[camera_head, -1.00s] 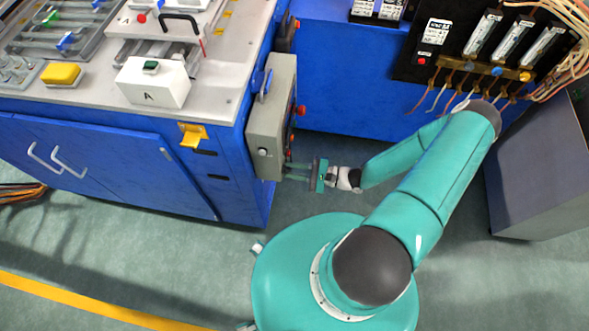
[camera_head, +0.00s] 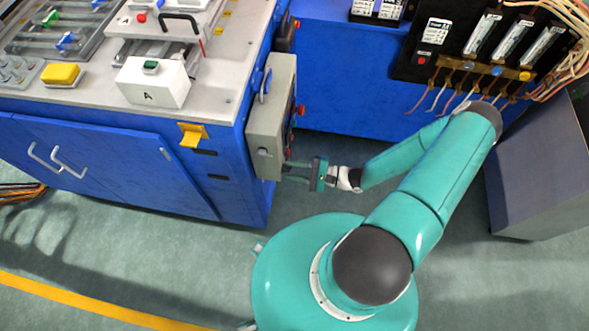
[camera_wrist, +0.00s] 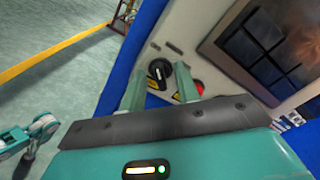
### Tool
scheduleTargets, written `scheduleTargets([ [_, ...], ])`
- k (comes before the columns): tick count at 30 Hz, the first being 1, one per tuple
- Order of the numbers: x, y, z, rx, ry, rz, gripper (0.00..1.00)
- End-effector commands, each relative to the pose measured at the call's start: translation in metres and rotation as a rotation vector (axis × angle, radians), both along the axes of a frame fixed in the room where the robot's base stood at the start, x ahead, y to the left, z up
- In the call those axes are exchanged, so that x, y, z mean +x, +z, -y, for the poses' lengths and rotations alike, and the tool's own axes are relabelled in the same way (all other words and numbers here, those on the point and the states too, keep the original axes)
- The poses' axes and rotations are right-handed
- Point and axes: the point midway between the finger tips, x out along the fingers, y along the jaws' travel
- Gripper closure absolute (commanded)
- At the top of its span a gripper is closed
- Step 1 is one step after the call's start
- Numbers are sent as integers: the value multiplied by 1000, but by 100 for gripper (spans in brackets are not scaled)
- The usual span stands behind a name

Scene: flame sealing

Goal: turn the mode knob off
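The mode knob (camera_wrist: 159,72) is a round black knob with a pale mark on the light panel face in the wrist view; I cannot read its setting labels. My gripper (camera_wrist: 159,70) is open, with one teal finger on each side of the knob in that view. I cannot tell whether the fingers touch it. In the head view my gripper (camera_head: 286,171) points left at the lower side of the grey control box (camera_head: 266,132). The knob is hidden there.
A red button (camera_wrist: 198,87) is beside the right finger. A dark screen (camera_wrist: 265,45) is on the same panel. The box is on the side of the blue cabinet (camera_head: 110,165). A grey cabinet (camera_head: 540,170) stands at the right. Floor in front is clear.

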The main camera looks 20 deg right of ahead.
Motion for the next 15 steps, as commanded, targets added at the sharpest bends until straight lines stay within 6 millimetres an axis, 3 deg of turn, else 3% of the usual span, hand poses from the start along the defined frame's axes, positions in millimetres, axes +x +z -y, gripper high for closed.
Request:
scheduleTargets([
  [5,-6,0,11,-2,-2,-1,68],
  [15,-41,0,72,-3,-3,0,68],
])
